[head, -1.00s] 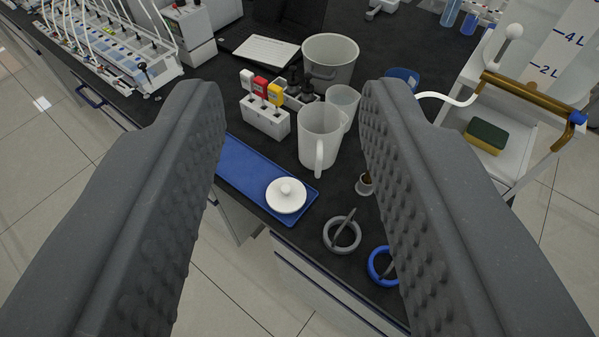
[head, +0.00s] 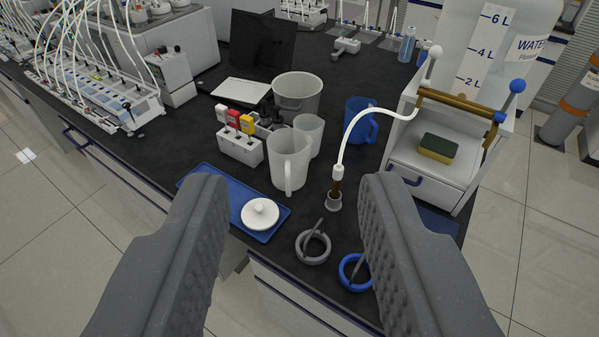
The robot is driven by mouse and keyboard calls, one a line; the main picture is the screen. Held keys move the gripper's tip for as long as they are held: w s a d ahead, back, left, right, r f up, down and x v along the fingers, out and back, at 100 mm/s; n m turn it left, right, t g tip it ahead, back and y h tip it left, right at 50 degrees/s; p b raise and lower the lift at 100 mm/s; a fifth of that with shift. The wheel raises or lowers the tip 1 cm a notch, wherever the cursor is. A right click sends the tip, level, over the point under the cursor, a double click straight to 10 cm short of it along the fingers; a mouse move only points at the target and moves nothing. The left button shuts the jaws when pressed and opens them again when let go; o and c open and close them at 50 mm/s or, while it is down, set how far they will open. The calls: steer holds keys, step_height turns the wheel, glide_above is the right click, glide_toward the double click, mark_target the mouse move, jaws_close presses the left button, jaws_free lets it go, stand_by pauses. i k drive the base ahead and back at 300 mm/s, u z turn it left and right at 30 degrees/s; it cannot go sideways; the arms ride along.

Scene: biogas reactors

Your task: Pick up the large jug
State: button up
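A pale grey-white jug (head: 287,162) with a handle toward me stands upright on the black bench, near the middle of the head view. A smaller translucent cup (head: 309,134) stands right behind it. A wider grey pot (head: 298,92) is farther back, and a blue jug (head: 357,121) stands to the right. My gripper (head: 290,190) is open and empty. Its two dark textured fingers are wide apart in the lower picture, with the pale jug showing between and beyond their tips, apart from both.
A blue tray (head: 222,187) with a white lid (head: 260,213) lies left of the jug. A rack with coloured handles (head: 240,146) stands close on its left.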

mark_target(290, 149)
steer(key=i, duration=0.85)
steer(key=u, duration=0.05)
